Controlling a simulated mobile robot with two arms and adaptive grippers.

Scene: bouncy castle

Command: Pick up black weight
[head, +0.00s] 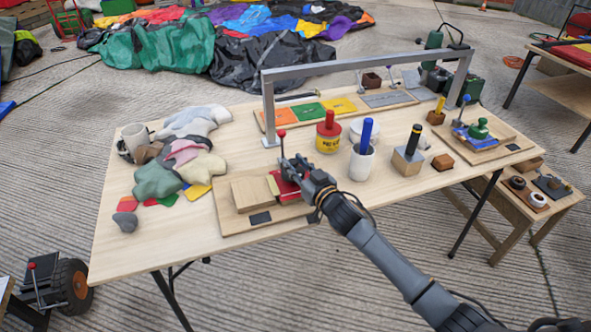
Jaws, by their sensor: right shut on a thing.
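My right gripper (288,168) reaches in from the lower right over the front board (232,217) on the table. Its fingers are shut at the foot of a thin lever with a red knob (282,133), beside a red block (286,187); the exact contact is small and partly hidden. No thing stands out clearly as the black weight. A block with a black upright handle (415,138) stands right of the gripper, apart from it. Dark round pieces (517,183) lie on the lower side bench. My left gripper is not in view.
A grey metal frame (365,67) spans the table behind the gripper. A red-topped yellow pot (328,138) and a white cup with a blue handle (362,160) stand close right. Soft bags (160,178) and a grey stone (124,222) lie left. The table's front left is clear.

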